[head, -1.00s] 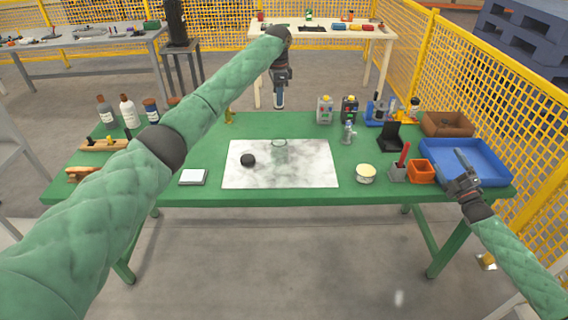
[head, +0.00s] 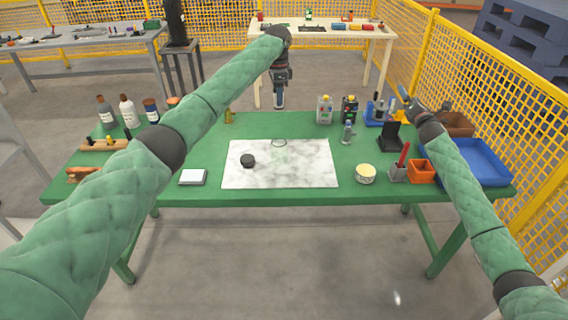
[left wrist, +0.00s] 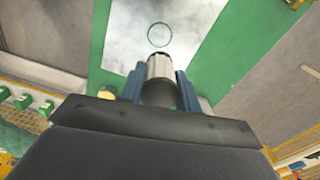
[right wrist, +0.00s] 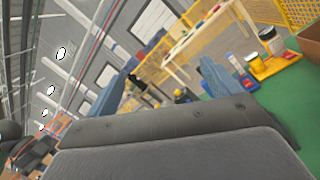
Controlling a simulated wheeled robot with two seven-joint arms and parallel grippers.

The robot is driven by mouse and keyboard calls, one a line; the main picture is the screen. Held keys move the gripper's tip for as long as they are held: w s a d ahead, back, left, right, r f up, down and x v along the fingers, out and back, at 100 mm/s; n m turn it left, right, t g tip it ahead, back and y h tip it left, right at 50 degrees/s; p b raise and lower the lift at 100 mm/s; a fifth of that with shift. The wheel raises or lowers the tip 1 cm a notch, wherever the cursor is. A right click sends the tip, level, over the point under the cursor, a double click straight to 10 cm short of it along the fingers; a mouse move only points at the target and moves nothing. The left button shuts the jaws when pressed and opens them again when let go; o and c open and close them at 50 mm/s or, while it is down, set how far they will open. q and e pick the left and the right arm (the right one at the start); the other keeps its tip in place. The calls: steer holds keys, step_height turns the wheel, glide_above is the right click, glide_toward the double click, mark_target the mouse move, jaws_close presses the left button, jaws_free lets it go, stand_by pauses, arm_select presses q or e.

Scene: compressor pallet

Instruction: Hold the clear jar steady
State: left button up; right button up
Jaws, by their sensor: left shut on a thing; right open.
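The clear jar (head: 279,145) stands on the white marbled mat (head: 310,176) in the middle of the green table. Its round rim also shows in the left wrist view (left wrist: 159,27). My left gripper (head: 279,104) is above and behind the jar in the head view, apart from it. It is shut on a silver-grey cylinder (left wrist: 159,66) with a dark near end. My right gripper (head: 411,101) is open and empty, raised near the table's back right corner.
A blue tray (head: 480,178), brown box (head: 459,124) and orange bin (head: 420,172) are at the right. A small bottle (head: 347,133) and round tin (head: 365,174) stand right of the mat. A white square item (head: 193,177) lies at left. The front middle is clear.

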steer(key=w+a+r+n+h, duration=0.25)
steer(key=w+r, duration=0.35)
steer(key=r, duration=0.3)
steer(key=n+g+y, duration=0.2)
steer(key=g+y, duration=0.1)
steer(key=y, duration=0.1)
glide_toward(281, 155)
steer(key=w+d, duration=0.6)
steer(key=w, duration=0.1)
steer(key=shift+w+d+r, duration=0.15)
steer(key=shift+d+r, duration=0.05)
steer(key=shift+d, duration=0.1)
steer(key=a+n, duration=0.1)
steer(key=a, duration=0.1)
steer(key=s+a+n, duration=0.1)
steer(key=a, duration=0.1)
steer(key=s+a+f+n+y, duration=0.1)
steer(key=a, duration=0.1)
steer(key=shift+a+n+t, duration=0.3)
steer(key=shift+a+n, duration=0.05)
steer(key=shift+a, duration=0.05)
steer(key=shift+w+a, duration=0.15)
steer(key=shift+a, duration=0.1)
steer(key=shift+w+a+n, duration=0.1)
steer(key=shift+w+n, duration=0.2)
steer(key=shift+x, duration=3.3)
